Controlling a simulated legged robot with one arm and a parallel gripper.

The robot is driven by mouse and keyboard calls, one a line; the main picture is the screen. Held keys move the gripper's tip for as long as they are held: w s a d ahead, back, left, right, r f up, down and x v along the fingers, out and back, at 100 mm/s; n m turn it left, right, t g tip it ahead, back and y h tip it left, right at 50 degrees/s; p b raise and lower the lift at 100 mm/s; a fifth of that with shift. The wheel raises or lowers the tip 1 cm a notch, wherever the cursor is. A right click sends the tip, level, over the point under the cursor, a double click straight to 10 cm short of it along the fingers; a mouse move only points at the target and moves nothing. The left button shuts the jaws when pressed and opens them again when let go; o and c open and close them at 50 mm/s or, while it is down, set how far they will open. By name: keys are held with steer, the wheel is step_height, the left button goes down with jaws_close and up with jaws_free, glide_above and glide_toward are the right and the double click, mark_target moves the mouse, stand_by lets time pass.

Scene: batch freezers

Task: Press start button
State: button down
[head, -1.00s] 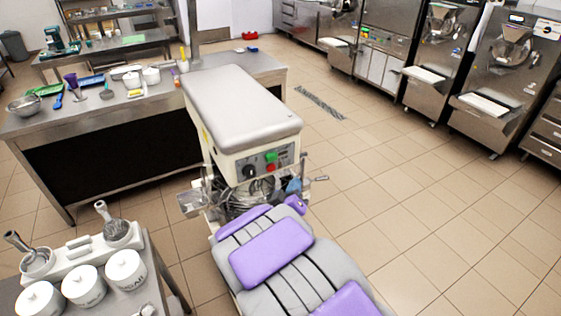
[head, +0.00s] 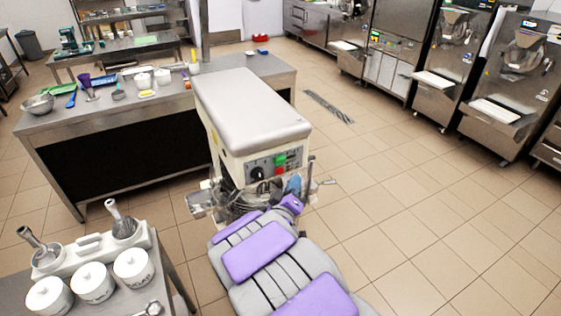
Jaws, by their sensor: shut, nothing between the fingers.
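A white mixer (head: 245,110) with a grey top stands in the middle of the head view. Its front panel (head: 268,165) carries a green button (head: 280,160), a red button (head: 280,171) below it, and a black knob (head: 257,173) to the left. The panel is in plain sight and nothing covers the buttons.
A steel counter (head: 130,115) with bowls and utensils stands behind the mixer at left. A small table (head: 160,275) with white jars is at lower left. Steel freezers (head: 495,120) line the right. Tiled floor (head: 420,210) is clear at right. A wire guard is under the mixer head.

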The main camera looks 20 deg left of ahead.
mark_target(280, 160)
steer(key=shift+w+a+p, duration=1.35)
steer(key=shift+w+a, duration=0.5)
steer(key=shift+a, duration=0.3)
